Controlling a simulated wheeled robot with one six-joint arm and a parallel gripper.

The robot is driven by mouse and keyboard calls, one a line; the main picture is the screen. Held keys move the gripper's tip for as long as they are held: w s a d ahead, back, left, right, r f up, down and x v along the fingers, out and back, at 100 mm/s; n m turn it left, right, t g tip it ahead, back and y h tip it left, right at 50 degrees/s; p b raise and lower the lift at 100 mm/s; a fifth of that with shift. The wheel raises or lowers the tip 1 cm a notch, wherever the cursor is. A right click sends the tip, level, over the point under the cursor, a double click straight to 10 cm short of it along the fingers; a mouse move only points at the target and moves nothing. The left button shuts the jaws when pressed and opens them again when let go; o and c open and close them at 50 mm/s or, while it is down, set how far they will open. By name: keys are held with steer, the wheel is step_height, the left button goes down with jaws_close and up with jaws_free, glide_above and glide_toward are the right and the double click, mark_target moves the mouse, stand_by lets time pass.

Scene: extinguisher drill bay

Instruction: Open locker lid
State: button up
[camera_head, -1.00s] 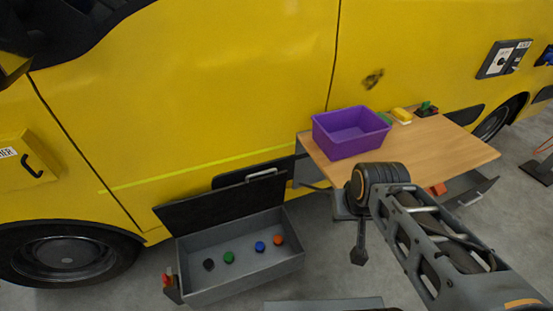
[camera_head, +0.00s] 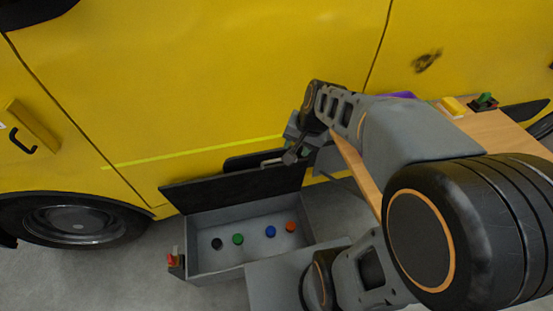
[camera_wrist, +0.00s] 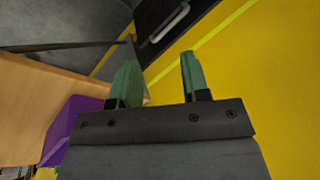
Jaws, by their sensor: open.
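The grey locker box (camera_head: 245,272) stands on the floor beside the yellow van. Its black lid (camera_head: 225,190) is raised, tilted back towards the van. A pale bar handle on a dark panel (camera_head: 270,162) shows just above the lid's upper edge; in the wrist view a handle (camera_wrist: 168,22) lies beyond the fingertips. My gripper (camera_head: 293,152) is just right of this handle in the head view. Its green fingers (camera_wrist: 158,82) are apart with nothing between them. It looks apart from the handle, but the exact gap is hard to tell.
Black, green, blue and orange knobs (camera_head: 270,231) sit inside the box. A wooden table (camera_head: 490,130) stands to the right, with a purple bin (camera_wrist: 72,130) mostly hidden by my arm in the head view. A yellow hatch with a black handle (camera_head: 20,140) is at far left.

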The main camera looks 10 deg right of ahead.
steer(key=w+d+f+m+y+b, duration=0.1)
steer(key=w+d+f+m+b, duration=0.15)
steer(key=w+f+m, duration=0.35)
steer(key=w+d+f+m+y+b, duration=0.1)
steer(key=w+d+f+m+y, duration=0.1)
steer(key=w+d+f+m, duration=0.4)
steer(key=shift+n+t+h, duration=0.3)
steer(key=shift+n, duration=0.2)
steer(key=shift+a+r+b+x, duration=0.1)
steer(key=shift+a+b+x, duration=0.15)
steer(key=shift+x, duration=2.45)
steer(key=shift+a+r+b+x, duration=0.1)
steer(key=shift+a+b+x, duration=0.2)
steer(key=shift+x, duration=2.35)
steer(key=shift+a+r+b+x, duration=0.1)
steer(key=shift+a+b+x, duration=0.15)
steer(key=shift+x, duration=2.45)
steer(key=shift+s, duration=0.1)
steer(key=shift+c, duration=0.3)
jaws_close()
